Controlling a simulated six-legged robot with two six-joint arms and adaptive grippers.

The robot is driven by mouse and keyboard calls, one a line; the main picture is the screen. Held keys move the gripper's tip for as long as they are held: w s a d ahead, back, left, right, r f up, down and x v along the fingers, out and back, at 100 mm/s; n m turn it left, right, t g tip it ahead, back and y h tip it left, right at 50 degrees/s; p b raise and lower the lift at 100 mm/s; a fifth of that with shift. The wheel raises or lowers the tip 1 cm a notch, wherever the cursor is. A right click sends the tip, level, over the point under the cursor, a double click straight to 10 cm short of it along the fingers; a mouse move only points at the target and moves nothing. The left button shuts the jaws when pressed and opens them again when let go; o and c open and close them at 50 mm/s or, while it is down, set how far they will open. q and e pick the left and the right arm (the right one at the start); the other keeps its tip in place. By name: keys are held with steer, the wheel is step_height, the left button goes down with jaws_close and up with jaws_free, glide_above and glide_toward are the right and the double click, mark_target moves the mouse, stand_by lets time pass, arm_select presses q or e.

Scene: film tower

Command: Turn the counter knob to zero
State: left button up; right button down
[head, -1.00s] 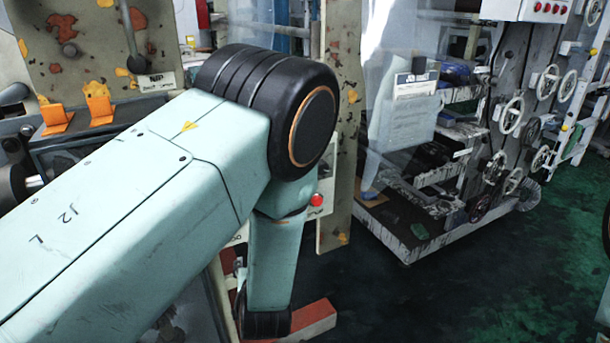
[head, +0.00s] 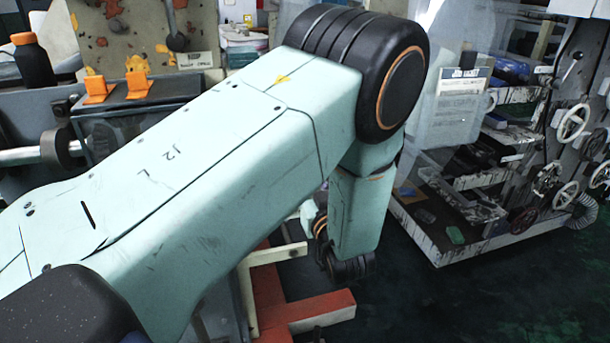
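My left arm crosses the head view from the lower left, with its elbow high in the middle and its forearm hanging down. The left gripper is not visible; only the wrist end of the arm shows. My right gripper is not in view. I cannot make out a counter knob. A worn panel (head: 148,27) with a dark lever (head: 176,36) and a small label stands at the upper left, behind my arm. Two orange switches (head: 138,84) sit on a dark box below it. My arm hides much of what lies behind it.
A red and cream frame (head: 310,311) stands on the floor below my forearm. A black bottle with an orange cap (head: 33,62) is at the far left. A cart (head: 480,235) with shelves and several handwheels (head: 573,122) stands at right. Dark floor lies open at lower right.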

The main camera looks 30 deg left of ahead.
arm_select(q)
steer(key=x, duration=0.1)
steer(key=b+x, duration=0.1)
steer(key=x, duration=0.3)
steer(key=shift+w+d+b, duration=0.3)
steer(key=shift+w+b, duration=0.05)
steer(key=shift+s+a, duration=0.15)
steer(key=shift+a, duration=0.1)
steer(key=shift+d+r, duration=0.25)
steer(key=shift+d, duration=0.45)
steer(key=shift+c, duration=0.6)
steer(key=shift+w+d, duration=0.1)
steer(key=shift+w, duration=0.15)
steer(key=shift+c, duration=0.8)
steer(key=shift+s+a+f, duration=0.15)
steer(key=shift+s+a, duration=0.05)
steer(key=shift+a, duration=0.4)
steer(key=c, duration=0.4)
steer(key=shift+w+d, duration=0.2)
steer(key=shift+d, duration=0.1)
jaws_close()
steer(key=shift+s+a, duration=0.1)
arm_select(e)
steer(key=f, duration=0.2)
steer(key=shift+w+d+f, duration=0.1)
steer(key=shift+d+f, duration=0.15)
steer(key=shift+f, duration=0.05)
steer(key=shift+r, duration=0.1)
